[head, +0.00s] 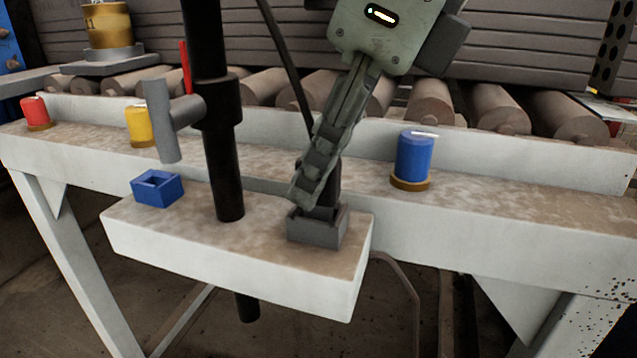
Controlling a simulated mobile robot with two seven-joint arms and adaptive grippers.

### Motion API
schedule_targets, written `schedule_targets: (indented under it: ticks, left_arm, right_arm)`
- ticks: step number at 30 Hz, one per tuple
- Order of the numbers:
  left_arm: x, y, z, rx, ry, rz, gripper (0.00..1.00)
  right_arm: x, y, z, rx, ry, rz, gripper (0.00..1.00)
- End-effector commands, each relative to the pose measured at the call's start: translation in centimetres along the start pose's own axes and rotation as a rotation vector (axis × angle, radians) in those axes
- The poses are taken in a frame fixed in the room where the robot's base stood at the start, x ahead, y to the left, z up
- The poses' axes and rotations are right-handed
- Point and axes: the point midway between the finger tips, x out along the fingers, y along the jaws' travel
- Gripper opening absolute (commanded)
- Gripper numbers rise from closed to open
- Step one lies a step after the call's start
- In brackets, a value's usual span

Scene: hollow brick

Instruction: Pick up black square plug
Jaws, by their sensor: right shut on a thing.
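My right gripper (308,192) reaches down from the top centre, its fingers shut on the black square plug (329,196). The plug is dark and partly hidden behind the fingers. Its lower end is at the opening of a grey hollow square block (318,232), on the right part of the small protruding shelf (240,262). I cannot tell how deep the plug sits in the block. My left gripper is not in view.
A black post (226,150) with a grey crosspiece (172,115) passes through the shelf. A blue hollow block (157,188) is at left. Blue (414,158), yellow (139,126) and red (35,112) cylinders stand on the ledge. Rollers (480,105) run behind.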

Motion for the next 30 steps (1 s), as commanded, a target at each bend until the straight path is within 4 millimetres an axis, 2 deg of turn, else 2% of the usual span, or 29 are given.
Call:
schedule_targets:
  ticks: [8, 21, 23, 30]
  left_arm:
    - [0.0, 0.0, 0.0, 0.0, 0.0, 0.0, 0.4]
    - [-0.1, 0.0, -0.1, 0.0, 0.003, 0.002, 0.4]
    - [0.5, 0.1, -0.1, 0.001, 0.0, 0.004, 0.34]
    - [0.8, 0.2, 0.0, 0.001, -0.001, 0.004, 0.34]
  right_arm:
    - [-0.6, 0.0, 0.3, 0.0, -0.002, -0.001, 0.0]
    - [-8.0, 0.0, 3.5, -0.001, -0.002, -0.001, 0.0]
    - [-8.6, 0.0, 3.6, 0.0, -0.001, -0.002, 0.0]
    - [-9.2, 0.0, 3.8, 0.0, 0.0, -0.001, 0.0]
